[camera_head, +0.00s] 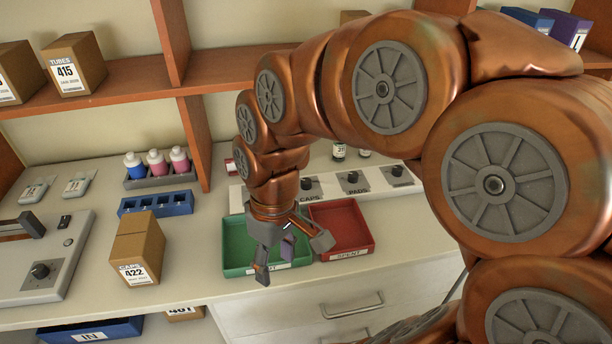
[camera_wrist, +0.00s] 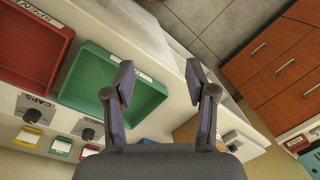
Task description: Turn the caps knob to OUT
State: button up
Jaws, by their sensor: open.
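The caps knob (camera_head: 307,184) is a dark round knob above the CAPS label on the pale panel (camera_head: 372,183) behind the trays. It also shows in the wrist view (camera_wrist: 32,115), at the lower left. Its pointer setting and any OUT mark are too small to read. My gripper (camera_head: 292,257) is open and empty, pointing down over the green tray, in front and to the left of the knob and apart from it. In the wrist view my gripper (camera_wrist: 160,74) has its two fingers spread wide beside the green tray.
A green tray (camera_head: 233,245) and a red SPENT tray (camera_head: 345,245) lie in front of the panel. The pads knob (camera_head: 352,177) is right of the caps knob; a tubes knob (camera_wrist: 88,134) shows in the wrist view. A CAPS 422 box (camera_head: 135,250) stands left.

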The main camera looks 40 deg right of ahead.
jog(key=w+d+r+n+y, duration=0.1)
jog(key=w+d+n, duration=0.15)
jog(key=w, duration=0.55)
jog(key=n+t+y+p, duration=0.1)
jog(key=n+t+p, duration=0.1)
jog(key=t, duration=0.2)
send_near(306, 181)
jog(key=f, duration=0.1)
jog(key=shift+w+a+f, duration=0.2)
jog(key=shift+w+f, duration=0.05)
jog(key=shift+f, duration=0.3)
jog(key=shift+p+x, duration=1)
jog(key=shift+x, duration=2.45)
